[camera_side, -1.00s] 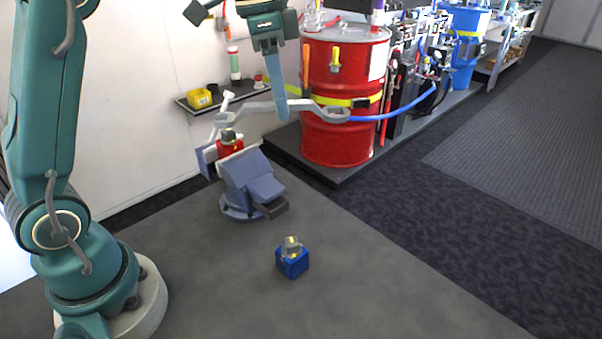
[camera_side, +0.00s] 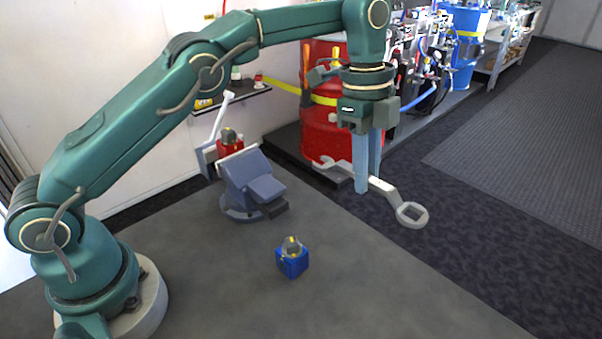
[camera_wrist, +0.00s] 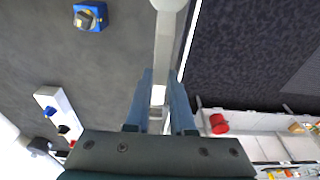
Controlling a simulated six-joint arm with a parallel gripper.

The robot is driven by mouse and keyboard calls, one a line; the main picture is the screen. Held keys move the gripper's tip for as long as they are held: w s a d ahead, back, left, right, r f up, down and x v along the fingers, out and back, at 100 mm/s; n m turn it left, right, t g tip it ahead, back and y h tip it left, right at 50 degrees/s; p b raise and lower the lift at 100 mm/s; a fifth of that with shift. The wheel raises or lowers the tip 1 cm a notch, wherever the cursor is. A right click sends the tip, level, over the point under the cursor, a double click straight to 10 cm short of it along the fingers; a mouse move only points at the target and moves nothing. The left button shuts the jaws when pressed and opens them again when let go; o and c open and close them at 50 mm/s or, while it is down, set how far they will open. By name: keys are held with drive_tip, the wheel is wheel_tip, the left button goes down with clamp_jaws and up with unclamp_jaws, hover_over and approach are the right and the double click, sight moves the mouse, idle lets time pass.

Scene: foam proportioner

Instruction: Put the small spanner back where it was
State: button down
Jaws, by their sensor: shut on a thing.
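The grey spanner (camera_side: 411,213) is held in the air near the table's right edge in the side view. My gripper (camera_side: 367,180) points down and is shut on the spanner's handle. In the wrist view the spanner (camera_wrist: 165,45) runs up from between my fingers (camera_wrist: 160,110), with its ring end cut off at the top edge. The place where it was before cannot be told from these frames.
A blue-grey vise (camera_side: 250,182) stands on the dark table (camera_side: 215,265) with a red block (camera_side: 229,146) at it. A blue block (camera_side: 292,262) with a fitting sits nearer the front. A red drum (camera_side: 318,125) stands behind. The table's right front is clear.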

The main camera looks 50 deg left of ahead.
sight(360, 245)
drive_tip(key=shift+s+d+f, duration=0.3)
drive_tip(key=shift+d+f, duration=0.2)
drive_tip(key=shift+f, duration=0.35)
wheel_tip(360, 245, down, 10)
drive_tip(key=shift+r, duration=0.25)
drive_tip(key=c, duration=0.8)
unclamp_jaws()
drive_tip(key=shift+f, duration=0.15)
drive_tip(key=shift+o, duration=0.2)
